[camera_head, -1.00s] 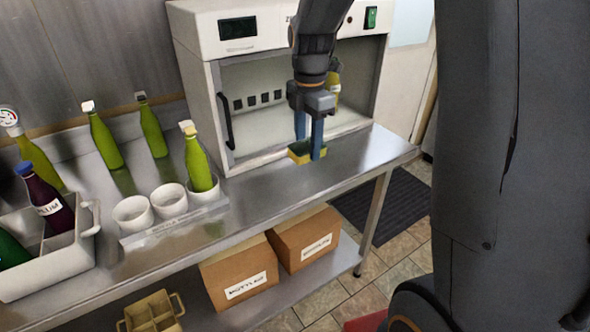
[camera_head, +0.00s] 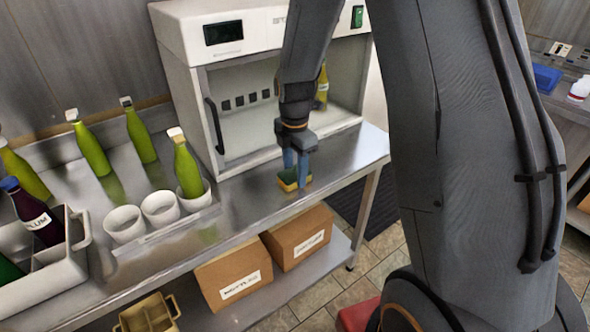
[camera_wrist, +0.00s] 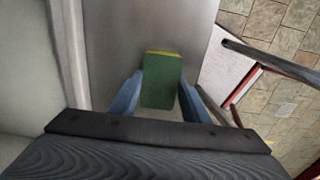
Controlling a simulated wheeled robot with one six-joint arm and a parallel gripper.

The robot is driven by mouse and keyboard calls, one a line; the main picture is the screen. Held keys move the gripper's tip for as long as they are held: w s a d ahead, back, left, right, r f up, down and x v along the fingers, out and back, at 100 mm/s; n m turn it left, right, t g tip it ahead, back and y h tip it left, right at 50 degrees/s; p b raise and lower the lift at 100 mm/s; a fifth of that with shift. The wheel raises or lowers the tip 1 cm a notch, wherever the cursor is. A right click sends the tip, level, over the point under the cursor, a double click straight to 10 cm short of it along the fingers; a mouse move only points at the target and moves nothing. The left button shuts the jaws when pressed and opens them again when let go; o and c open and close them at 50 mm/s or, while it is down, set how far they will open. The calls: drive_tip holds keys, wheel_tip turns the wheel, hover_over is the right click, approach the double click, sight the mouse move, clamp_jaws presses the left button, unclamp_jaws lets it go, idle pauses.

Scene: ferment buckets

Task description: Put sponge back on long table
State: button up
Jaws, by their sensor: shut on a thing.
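The green and yellow sponge (camera_head: 289,181) is between the blue fingers of my gripper (camera_head: 296,170), over the steel long table (camera_head: 250,190) in front of the white cabinet. In the wrist view the sponge (camera_wrist: 162,82) shows its green face, with a thin yellow edge at the top, and my gripper (camera_wrist: 160,95) has a finger at each side of it. My gripper is shut on the sponge. It is at or just above the table top; I cannot tell whether the sponge touches it.
The open-fronted cabinet (camera_head: 210,95) stands behind, with a bottle (camera_head: 322,86) inside. To the left are white cups (camera_head: 160,207), green bottles (camera_head: 90,148) and a grey caddy (camera_head: 60,260). Boxes (camera_head: 235,275) sit on the lower shelf. The table's right end is clear.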

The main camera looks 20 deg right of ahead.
sight(295, 172)
drive_tip(key=shift+f, duration=0.15)
drive_tip(key=o, duration=1)
wheel_tip(295, 172, up, 12)
drive_tip(key=b, duration=0.3)
drive_tip(key=s+f+m, duration=0.2)
drive_tip(key=s+m, duration=0.3)
drive_tip(key=m, duration=0.2)
drive_tip(key=s+f+m, duration=0.2)
drive_tip(key=s+m, duration=0.4)
drive_tip(key=m, duration=0.1)
drive_tip(key=s+f+m+t, duration=0.1)
drive_tip(key=s+f+m, duration=0.1)
drive_tip(key=s+m, duration=0.4)
drive_tip(key=shift+s+f+m, duration=0.15)
drive_tip(key=shift+f+m, duration=0.2)
drive_tip(key=shift+m, duration=0.45)
